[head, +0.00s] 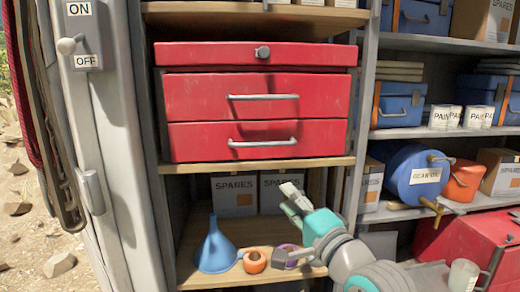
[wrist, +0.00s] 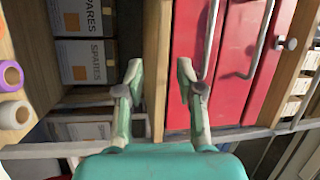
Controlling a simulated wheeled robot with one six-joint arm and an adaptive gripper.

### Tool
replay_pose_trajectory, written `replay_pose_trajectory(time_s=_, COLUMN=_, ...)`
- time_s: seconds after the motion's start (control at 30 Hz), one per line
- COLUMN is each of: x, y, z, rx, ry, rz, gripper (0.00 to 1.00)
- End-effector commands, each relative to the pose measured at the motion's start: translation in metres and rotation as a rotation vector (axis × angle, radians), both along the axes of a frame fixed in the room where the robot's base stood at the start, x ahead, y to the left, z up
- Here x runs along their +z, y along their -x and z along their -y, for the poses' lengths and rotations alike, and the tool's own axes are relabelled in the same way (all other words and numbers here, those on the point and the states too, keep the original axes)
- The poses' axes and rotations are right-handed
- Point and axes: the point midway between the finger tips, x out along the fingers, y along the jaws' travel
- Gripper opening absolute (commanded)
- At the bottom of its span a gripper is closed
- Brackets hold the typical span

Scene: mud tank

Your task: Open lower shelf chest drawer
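A red chest (head: 258,105) stands on a wooden shelf in the head view, its lid latched. Its upper drawer (head: 200,97) and lower drawer (head: 200,142) look shut, each with a grey bar handle. The lower drawer's handle (head: 262,142) also shows in the wrist view (wrist: 209,38), right of my fingers. My gripper (head: 291,200) is open and empty, below and in front of the chest. In the wrist view my gripper (wrist: 160,75) has its fingers spread, with the wooden shelf edge (wrist: 157,60) beyond the gap. Neither finger visibly touches a handle.
Below the chest, a lower shelf holds a blue funnel (head: 216,248), tape rolls (head: 254,262) and SPARES boxes (head: 234,194). A grey post (head: 362,110) stands right of the chest. Another red chest (head: 455,240) sits low at right. A switch panel (head: 84,35) is at left.

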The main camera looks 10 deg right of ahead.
Motion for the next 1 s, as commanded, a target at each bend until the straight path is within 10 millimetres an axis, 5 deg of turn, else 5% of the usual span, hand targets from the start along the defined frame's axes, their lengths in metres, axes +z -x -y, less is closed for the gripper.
replay_pose_trajectory(time_s=0.1, x=0.040, y=-0.002, z=-0.005, rx=0.033, ry=-0.037, rz=0.008, gripper=0.37)
replay_pose_trajectory(time_s=0.3, x=0.073, y=0.000, z=-0.010, rx=0.067, ry=-0.071, rz=0.005, gripper=0.37)
replay_pose_trajectory(time_s=0.57, x=0.080, y=-0.015, z=-0.018, rx=0.074, ry=-0.077, rz=0.002, gripper=0.37)
replay_pose_trajectory(time_s=1.0, x=0.092, y=-0.081, z=-0.045, rx=0.072, ry=-0.076, rz=0.002, gripper=0.37)
